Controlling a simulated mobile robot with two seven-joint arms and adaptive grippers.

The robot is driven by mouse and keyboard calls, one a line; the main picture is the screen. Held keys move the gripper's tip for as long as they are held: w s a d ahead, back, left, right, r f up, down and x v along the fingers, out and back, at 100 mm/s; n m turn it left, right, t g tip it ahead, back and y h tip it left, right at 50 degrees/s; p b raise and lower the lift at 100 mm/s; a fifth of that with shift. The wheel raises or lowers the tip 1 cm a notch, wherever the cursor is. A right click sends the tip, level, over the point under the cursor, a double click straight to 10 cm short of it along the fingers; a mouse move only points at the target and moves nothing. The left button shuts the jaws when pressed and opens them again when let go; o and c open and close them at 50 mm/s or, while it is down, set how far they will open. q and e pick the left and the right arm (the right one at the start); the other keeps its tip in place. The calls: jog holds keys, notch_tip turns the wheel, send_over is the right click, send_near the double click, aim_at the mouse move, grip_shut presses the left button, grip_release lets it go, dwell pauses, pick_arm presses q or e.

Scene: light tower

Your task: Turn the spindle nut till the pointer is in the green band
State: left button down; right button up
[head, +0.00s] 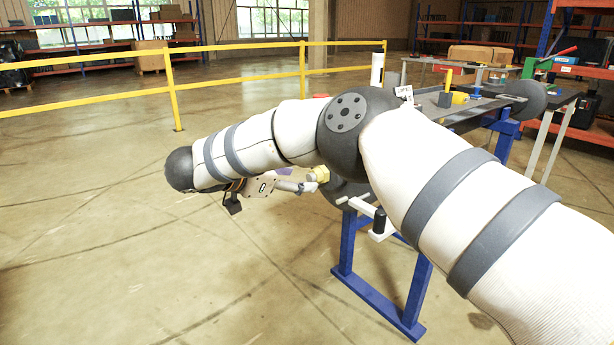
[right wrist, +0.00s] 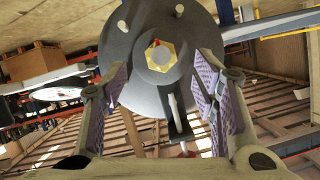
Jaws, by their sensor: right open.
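The brass-yellow hexagonal spindle nut (right wrist: 161,56) faces the right wrist camera, set in a round dark grey hub. A small red mark shows at its upper edge. In the head view the nut (head: 320,174) sits at the end of the blue-legged stand. My right gripper (head: 304,188) is close to it, partly hidden by my arm. In the right wrist view my right gripper (right wrist: 162,72) is open, its purple-padded fingers on either side of the nut with gaps. Below the nut is a dark slot with a pale rod (right wrist: 173,108).
A white crank arm with a dark grip (head: 379,222) sticks out near the nut. The blue stand (head: 375,298) and a bench top with small parts (head: 465,108) lie beyond my arm. A yellow railing (head: 235,46) crosses behind. The floor at left is clear.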

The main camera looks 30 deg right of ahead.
aim_at(313, 176)
jog(key=x, duration=0.5)
jog(key=shift+w, duration=0.1)
jog(key=shift+c, duration=0.3)
jog(key=c, duration=1.1)
